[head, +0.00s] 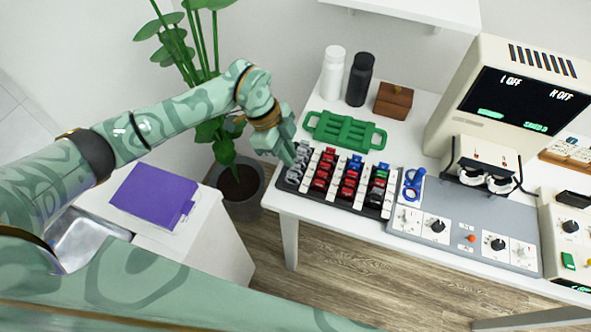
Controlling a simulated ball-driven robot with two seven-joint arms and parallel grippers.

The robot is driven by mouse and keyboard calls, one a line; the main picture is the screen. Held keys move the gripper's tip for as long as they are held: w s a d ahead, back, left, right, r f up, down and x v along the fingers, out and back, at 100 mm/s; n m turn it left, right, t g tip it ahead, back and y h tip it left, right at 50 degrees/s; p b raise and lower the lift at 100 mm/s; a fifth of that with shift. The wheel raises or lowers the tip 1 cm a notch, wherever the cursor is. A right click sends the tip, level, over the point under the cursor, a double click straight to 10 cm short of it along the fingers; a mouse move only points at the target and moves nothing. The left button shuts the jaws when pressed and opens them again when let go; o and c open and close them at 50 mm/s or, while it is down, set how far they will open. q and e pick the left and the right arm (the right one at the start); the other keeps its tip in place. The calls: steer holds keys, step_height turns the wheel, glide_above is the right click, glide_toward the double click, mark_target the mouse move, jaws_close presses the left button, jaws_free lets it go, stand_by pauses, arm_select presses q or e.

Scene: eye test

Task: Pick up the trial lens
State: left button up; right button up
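A black and white lens rack (332,200) stands at the left end of the white table. Small trial lenses sit in it in columns: grey ones (295,172) at the far left, then mostly red ones (322,174), with a few blue and green among them. My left gripper (288,157) points down at the back left corner of the rack, over or beside the grey column. Its fingertips are small and partly hidden, so I cannot tell whether they are open or hold a lens. My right gripper is not in view.
A green tray (346,130) lies behind the rack, with white (333,73) and black (359,80) bottles and a brown box (393,101) beyond. A grey control panel (465,225) and monitor (520,95) stand right. A potted plant (240,190) is left of the table.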

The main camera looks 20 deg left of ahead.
mark_target(295, 171)
arm_select(q)
steer(key=x, duration=0.3)
steer(key=shift+d, duration=0.1)
jaws_close()
steer(key=shift+r, duration=0.1)
